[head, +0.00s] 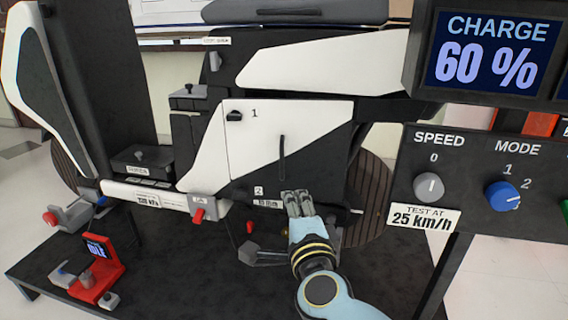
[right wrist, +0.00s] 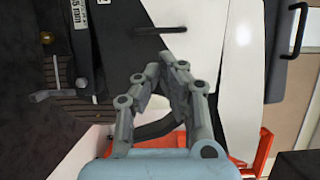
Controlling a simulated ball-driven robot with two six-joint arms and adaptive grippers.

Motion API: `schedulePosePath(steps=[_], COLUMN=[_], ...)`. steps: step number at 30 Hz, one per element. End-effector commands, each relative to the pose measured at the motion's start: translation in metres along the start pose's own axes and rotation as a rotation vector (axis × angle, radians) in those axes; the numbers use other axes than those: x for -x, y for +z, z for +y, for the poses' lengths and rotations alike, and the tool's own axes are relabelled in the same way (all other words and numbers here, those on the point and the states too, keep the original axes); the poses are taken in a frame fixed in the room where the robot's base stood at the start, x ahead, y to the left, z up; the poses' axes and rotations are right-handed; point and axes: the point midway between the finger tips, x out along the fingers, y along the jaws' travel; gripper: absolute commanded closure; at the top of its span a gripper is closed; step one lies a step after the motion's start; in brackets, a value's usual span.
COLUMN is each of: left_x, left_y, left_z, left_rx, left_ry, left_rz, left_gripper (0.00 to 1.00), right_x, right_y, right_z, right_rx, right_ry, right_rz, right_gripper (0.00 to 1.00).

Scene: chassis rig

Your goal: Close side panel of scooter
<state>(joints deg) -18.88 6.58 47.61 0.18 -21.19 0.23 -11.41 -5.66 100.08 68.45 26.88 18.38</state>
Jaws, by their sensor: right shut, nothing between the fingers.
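The scooter's side panel (head: 300,112), white above and black below, is in the middle of the head view, marked 1 at its top and 2 near its bottom. It looks nearly flush with the body; I cannot tell whether a gap remains. A thin black handle (head: 282,157) stands upright on it and also shows in the right wrist view (right wrist: 160,30). A small black latch (head: 234,116) sits at its upper left. My right gripper (head: 294,194) is shut and empty, in front of the panel's lower edge; contact is unclear. My left gripper is out of view.
A console with a charge display (head: 490,52) and a knob panel (head: 460,190) stands at the right. A red stand (head: 98,268) and clamps are at the lower left. A red-handled clamp (head: 198,214) sits left of the panel. The black platform (head: 190,285) is mostly bare in front.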

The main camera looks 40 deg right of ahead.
Motion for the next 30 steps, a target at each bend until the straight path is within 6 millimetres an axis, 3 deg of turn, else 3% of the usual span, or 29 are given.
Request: schedulePosePath(steps=[13, 16, 22, 30], left_x=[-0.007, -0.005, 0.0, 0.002], left_y=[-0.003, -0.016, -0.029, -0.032], left_z=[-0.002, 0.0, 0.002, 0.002], left_rx=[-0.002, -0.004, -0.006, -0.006], left_ry=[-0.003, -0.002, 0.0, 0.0], left_rz=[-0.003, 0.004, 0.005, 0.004], left_gripper=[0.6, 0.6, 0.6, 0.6], right_x=[-0.092, -0.108, -0.127, -0.13], right_y=[0.0, 0.0, 0.0, 0.0], right_z=[0.001, 0.001, 0.001, 0.0], right_rx=[0.001, 0.001, 0.0, 0.0], right_ry=[-0.003, -0.002, 0.0, 0.0], right_rz=[0.001, 0.001, 0.001, 0.001], right_gripper=[1.0, 1.0, 1.0, 1.0])
